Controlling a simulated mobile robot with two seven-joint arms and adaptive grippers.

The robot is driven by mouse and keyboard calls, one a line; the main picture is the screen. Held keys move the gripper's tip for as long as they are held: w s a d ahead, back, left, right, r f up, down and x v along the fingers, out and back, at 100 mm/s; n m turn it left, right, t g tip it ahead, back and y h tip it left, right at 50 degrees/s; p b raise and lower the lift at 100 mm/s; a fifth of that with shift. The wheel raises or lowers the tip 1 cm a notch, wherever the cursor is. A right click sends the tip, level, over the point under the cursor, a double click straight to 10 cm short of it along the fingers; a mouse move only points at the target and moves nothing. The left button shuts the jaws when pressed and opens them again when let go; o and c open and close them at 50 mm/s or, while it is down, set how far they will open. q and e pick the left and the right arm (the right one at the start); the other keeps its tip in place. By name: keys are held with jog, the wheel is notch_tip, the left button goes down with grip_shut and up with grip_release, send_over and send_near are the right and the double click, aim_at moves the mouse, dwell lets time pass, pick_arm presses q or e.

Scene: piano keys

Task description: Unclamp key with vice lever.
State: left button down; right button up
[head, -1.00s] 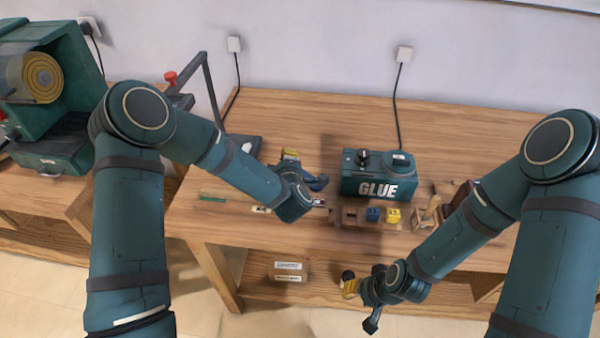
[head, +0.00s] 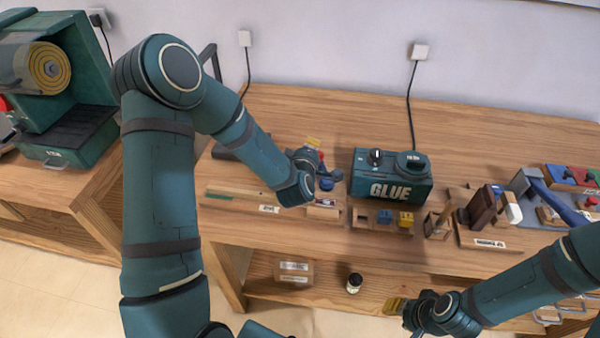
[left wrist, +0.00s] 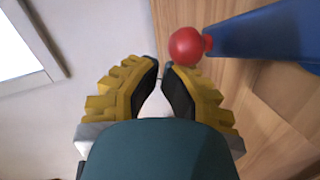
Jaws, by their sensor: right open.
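The blue vice lever with its red ball knob (left wrist: 186,46) shows at the top right in the left wrist view, right beside my left fingertips. My left gripper (left wrist: 161,66) has its yellow-backed fingers drawn together, tips almost meeting, with nothing seen between them. In the head view my left gripper (head: 314,150) is over the vice (head: 327,184) on the bench, left of the glue box, and partly hides it. The clamped key cannot be made out clearly. My right gripper (head: 396,306) is open, low in front of the bench, away from the vice.
The green GLUE box (head: 392,176) stands right of the vice. A wooden holder with blue and yellow blocks (head: 405,219) sits in front of it. Tools and blocks fill the bench's right end. A small jar (head: 354,283) stands on the lower shelf.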

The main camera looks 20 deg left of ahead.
pick_arm(q)
jog(key=shift+w+d+m+h, duration=0.35)
jog(key=shift+w+m+h, duration=0.2)
jog(key=shift+m+h, duration=0.3)
jog(key=shift+w+d, duration=0.35)
jog(key=shift+d, duration=0.05)
jog(key=shift+v, duration=3.75)
